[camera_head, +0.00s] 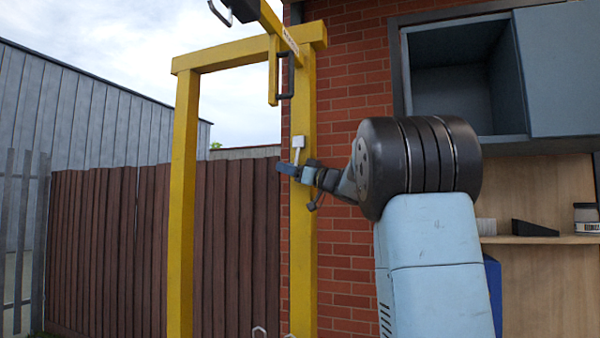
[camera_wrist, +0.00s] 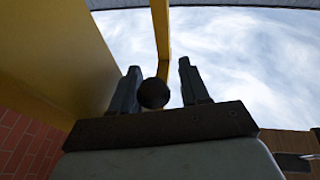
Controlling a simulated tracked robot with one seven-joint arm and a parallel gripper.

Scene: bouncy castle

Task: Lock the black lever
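My gripper (camera_head: 290,170) is in front of the right yellow post (camera_head: 303,260) in the head view, just below a small white fitting (camera_head: 298,143). In the wrist view my gripper (camera_wrist: 158,68) has its two dark fingers apart. A round black knob (camera_wrist: 153,93) shows between them, nearer the left finger. It looks like the end of the black lever, but its shaft is hidden. I cannot tell whether a finger touches it. Higher on the frame, a black handle (camera_head: 287,76) sits on a yellow bracket, well above my gripper.
A yellow crossbeam (camera_head: 222,56) joins the two posts. A brick wall (camera_head: 350,80) stands close behind on the right, with an open grey cabinet (camera_head: 460,80) and a wooden shelf (camera_head: 545,239). A brown fence (camera_head: 120,240) runs behind the left post.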

